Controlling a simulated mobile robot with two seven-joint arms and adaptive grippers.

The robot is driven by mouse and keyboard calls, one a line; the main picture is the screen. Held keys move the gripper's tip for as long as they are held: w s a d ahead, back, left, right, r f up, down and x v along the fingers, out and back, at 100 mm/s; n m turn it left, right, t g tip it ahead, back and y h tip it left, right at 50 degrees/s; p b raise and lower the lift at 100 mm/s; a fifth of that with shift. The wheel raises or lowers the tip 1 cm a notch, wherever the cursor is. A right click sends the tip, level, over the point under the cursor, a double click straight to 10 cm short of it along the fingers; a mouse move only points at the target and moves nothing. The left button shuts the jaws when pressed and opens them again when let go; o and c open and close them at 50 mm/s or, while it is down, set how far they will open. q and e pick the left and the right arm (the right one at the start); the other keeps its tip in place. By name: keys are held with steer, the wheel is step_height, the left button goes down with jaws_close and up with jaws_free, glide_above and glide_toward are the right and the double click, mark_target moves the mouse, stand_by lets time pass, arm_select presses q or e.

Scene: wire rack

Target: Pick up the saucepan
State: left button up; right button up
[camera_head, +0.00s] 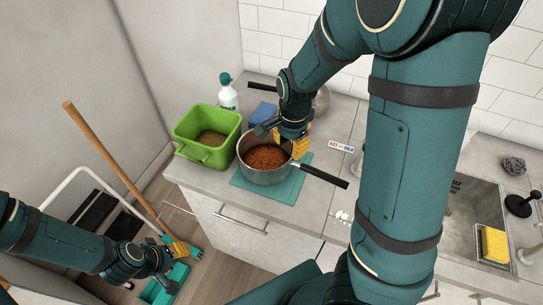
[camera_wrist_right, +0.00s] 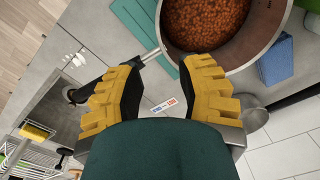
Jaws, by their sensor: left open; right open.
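The saucepan (camera_head: 262,178) is grey metal, filled with brown-orange food, and stands on a teal mat (camera_head: 283,192) on the counter. Its dark handle (camera_head: 325,177) points right and toward the front. My right gripper (camera_head: 288,142) is open over the pan's back right rim, with nothing between its yellow fingers. In the right wrist view the saucepan (camera_wrist_right: 228,64) shows at the top right, and part of its handle lies behind the left finger. Whether the fingers touch the rim is unclear. My left gripper (camera_head: 181,251) is open, low at the left near the floor.
A green bin (camera_head: 208,158) stands left of the pan, with a white bottle (camera_head: 228,95) and blue block (camera_head: 262,111) behind. Another dark handle (camera_head: 272,91) shows at the back. A sink with a yellow sponge (camera_head: 495,245) is right. A broom (camera_head: 115,152) leans near my left arm.

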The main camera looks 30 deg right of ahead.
steer(key=b, duration=0.2)
glide_toward(284, 179)
steer(key=shift+w+f+b, duration=0.2)
steer(key=shift+f+b, duration=0.55)
steer(key=shift+f, duration=2.3)
steer(key=shift+c, duration=0.2)
jaws_close()
